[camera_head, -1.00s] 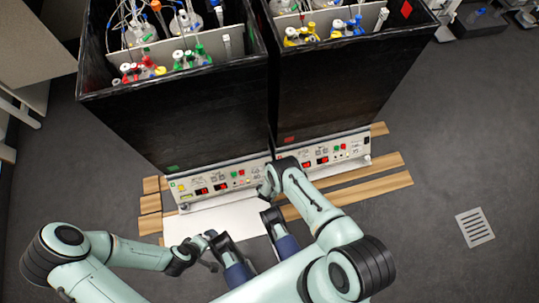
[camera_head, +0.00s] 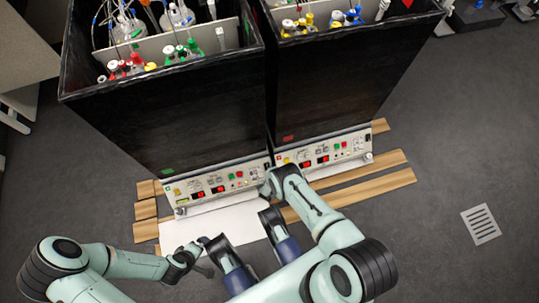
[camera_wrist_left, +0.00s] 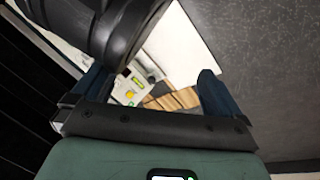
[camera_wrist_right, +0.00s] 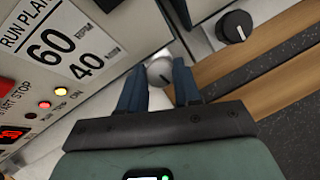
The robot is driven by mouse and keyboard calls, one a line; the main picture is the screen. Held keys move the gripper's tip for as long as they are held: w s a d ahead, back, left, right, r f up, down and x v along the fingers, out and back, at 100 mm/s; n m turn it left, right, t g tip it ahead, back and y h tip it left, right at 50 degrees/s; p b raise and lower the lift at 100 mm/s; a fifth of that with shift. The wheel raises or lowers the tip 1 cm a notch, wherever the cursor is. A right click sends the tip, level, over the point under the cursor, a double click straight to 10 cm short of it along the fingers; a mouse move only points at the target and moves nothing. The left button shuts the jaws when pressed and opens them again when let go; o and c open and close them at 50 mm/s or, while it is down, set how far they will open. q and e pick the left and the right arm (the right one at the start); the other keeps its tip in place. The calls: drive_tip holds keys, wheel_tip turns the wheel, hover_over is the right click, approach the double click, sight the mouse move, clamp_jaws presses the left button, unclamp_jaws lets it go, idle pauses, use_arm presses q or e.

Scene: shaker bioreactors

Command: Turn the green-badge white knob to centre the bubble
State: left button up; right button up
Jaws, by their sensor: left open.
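The left bioreactor carries a green badge (camera_head: 168,172) above its control panel (camera_head: 218,184). In the right wrist view, a pale round knob (camera_wrist_right: 160,72) sits low on that unit, between the fingertips of my right gripper (camera_wrist_right: 160,78). The fingers appear to touch it on both sides. In the head view, my right arm hides this knob. My left gripper (camera_wrist_left: 150,88) is wide open and empty, apart from the panel.
A second unit with a red badge (camera_head: 280,163) stands close on the right. A dark knob (camera_wrist_right: 235,26) is near my right gripper. Wooden strips (camera_head: 360,185) and a white sheet (camera_head: 235,222) lie on the floor in front.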

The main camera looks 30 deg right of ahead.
drive_tip(key=shift+n+p, duration=0.3)
drive_tip(key=shift+s+d+r+n+y+p, duration=0.15)
drive_tip(key=shift+n+y+p, duration=0.35)
drive_tip(key=shift+n, duration=0.4)
drive_tip(key=n+t+y+p, duration=0.1)
drive_tip(key=n+p, duration=0.1)
drive_tip(key=n, duration=0.1)
drive_tip(key=shift+d+n, duration=0.15)
drive_tip(key=shift+n, duration=0.15)
drive_tip(key=shift+n+y+p, duration=0.45)
drive_tip(key=shift+n+y, duration=0.05)
drive_tip(key=shift+n, duration=0.6)
drive_tip(key=shift+d+n+y, duration=0.1)
drive_tip(key=shift+n+y, duration=0.3)
drive_tip(key=shift+n, duration=0.6)
use_arm(q)
wheel_tip(320, 180, up, 6)
drive_tip(key=s+d, duration=0.1)
drive_tip(key=d, duration=0.1)
drive_tip(key=shift+s+d+f+m+h, duration=0.15)
drive_tip(key=shift+d+f+m+h, duration=0.15)
drive_tip(key=shift+d+h, duration=0.1)
use_arm(e)
drive_tip(key=shift+n+g+y, duration=0.3)
drive_tip(key=shift+n, duration=0.6)
use_arm(q)
drive_tip(key=shift+a, duration=0.1)
use_arm(e)
drive_tip(key=shift+f, duration=0.2)
